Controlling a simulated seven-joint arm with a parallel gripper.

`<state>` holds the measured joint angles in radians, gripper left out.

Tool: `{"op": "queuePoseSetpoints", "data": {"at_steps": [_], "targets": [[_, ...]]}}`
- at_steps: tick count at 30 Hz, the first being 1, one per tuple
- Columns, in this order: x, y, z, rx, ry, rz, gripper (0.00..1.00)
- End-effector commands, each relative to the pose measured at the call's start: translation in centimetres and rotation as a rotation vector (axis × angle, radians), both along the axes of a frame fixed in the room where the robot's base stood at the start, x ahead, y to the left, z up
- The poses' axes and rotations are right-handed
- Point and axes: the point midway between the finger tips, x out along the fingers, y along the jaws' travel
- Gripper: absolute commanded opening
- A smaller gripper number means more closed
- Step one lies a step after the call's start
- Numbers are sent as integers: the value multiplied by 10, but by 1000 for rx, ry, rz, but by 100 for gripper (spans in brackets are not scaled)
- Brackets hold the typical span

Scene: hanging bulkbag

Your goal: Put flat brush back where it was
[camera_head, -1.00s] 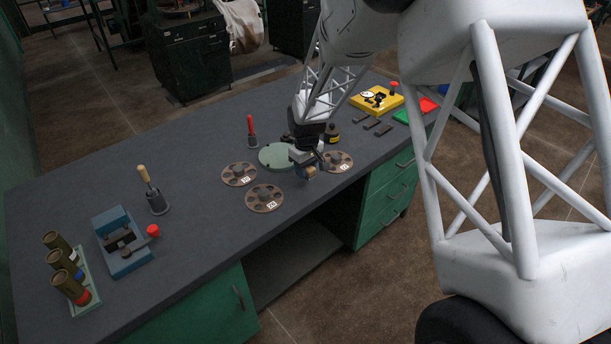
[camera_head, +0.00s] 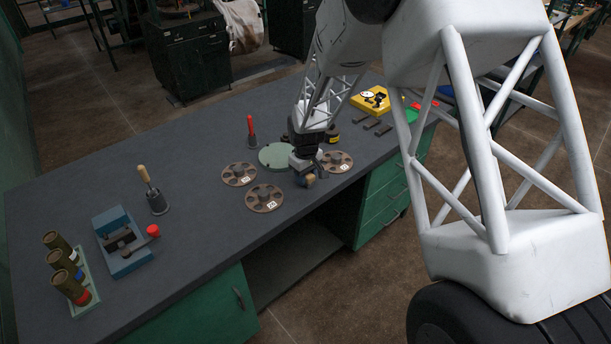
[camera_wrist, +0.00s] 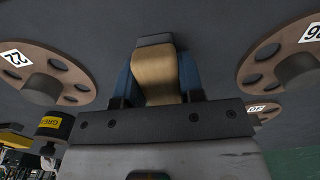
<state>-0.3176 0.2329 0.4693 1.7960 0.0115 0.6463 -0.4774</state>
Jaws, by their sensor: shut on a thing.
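My gripper (camera_head: 306,180) is low over the near edge of the bench, between two brown discs. In the wrist view its blue fingers (camera_wrist: 160,80) are shut on a tan piece with a dark grey end, which I take to be the flat brush (camera_wrist: 155,75). Its remaining length is hidden by the gripper. In the head view the held piece is small and mostly hidden. A tan-handled tool (camera_head: 144,175) stands in a dark pot (camera_head: 157,203) at the left. A red-handled tool (camera_head: 250,125) stands in another holder (camera_head: 252,142) behind the discs.
Brown holed discs (camera_head: 264,198) (camera_head: 239,175) (camera_head: 337,161) and a green disc (camera_head: 275,154) surround my gripper. A grease tin (camera_wrist: 53,125) is close by. A blue fixture (camera_head: 124,243) and several tubes (camera_head: 65,262) stand left. The bench's middle-left is clear.

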Motion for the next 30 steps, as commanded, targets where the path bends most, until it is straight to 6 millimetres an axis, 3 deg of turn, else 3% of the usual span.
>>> {"op": "queuePoseSetpoints", "data": {"at_steps": [11,12,16,30], "targets": [[0,0,-3,0,0,0,10],[0,0,-3,0,0,0,40],[0,0,-3,0,0,0,60],[0,0,3,1,-1,0,61]]}}
